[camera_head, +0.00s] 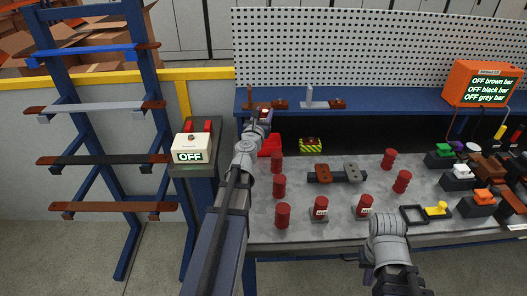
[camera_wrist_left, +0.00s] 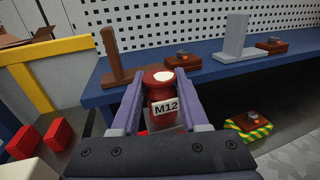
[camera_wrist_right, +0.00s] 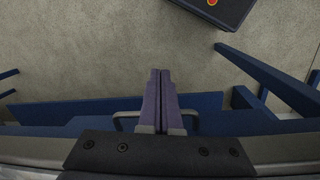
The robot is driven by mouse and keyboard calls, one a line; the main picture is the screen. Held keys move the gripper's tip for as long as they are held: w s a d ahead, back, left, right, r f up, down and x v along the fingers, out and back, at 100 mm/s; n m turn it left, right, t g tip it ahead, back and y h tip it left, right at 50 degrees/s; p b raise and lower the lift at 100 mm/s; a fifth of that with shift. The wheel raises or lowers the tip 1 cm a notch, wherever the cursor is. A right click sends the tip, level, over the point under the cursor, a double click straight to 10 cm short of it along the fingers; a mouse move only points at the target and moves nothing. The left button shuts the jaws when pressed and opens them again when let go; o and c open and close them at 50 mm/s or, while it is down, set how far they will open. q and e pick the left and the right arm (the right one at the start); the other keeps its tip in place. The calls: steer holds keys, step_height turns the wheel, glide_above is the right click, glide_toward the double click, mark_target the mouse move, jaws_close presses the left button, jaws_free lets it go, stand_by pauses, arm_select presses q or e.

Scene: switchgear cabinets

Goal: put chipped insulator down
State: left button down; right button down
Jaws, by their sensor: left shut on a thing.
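The chipped insulator (camera_wrist_left: 161,98) is a dark red cylinder with a pale chipped patch on top and a white M12 label. My left gripper (camera_wrist_left: 162,95) is shut on it and holds it upright, with fingers on both sides. In the head view the left gripper (camera_head: 262,116) is at the far left end of the bench, near the blue shelf, and mostly covers the insulator. A red tray-like thing (camera_head: 271,144) shows just below it. My right gripper (camera_wrist_right: 161,95) is shut and empty, facing the floor at the bench's front edge.
Several red insulators (camera_head: 281,187) stand on the grey bench (camera_head: 335,224). A bar with brown and grey pads (camera_head: 337,173) lies mid-bench. A blue shelf (camera_head: 370,98) runs behind. A yellow-black striped block (camera_head: 310,145) stands beneath it. A box reading OFF (camera_head: 190,147) is at left.

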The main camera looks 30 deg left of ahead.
arm_select(q)
steer(key=shift+f+b, duration=3.15)
steer(key=shift+f, duration=0.1)
step_height(320, 180, down, 4)
steer(key=b, duration=0.3)
steer(key=shift+r+b, duration=0.25)
steer(key=shift+b, duration=0.1)
steer(key=shift+f, duration=0.2)
steer(key=shift+c, duration=2.1)
jaws_free()
steer(key=shift+r, duration=0.1)
